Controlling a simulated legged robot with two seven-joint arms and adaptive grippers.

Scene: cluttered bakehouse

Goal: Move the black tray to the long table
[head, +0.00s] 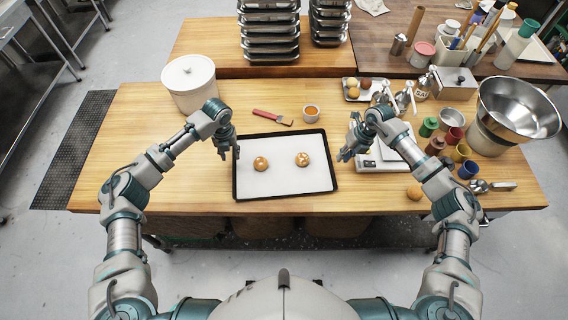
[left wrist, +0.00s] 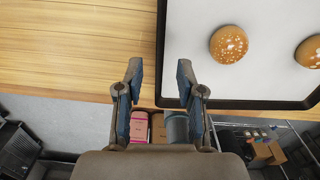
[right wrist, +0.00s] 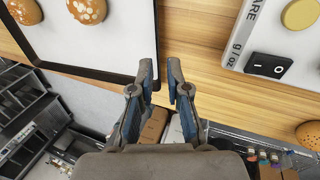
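The black tray (head: 286,196) lies flat on the near wooden table (head: 140,150), close to its front edge. It has a white liner and carries two seeded buns, one left (head: 261,164) and one right (head: 302,159). My right gripper (head: 344,154) is partly open and empty beside the tray's right edge; the rim (right wrist: 80,72) also shows in the right wrist view. I cannot tell which table is the long one.
A scale (head: 385,160) stands right of the tray, with a loose bun (head: 414,193) in front. Further right are coloured jars and a steel bowl (head: 520,108). Stacked tins (head: 269,30) stand on another table.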

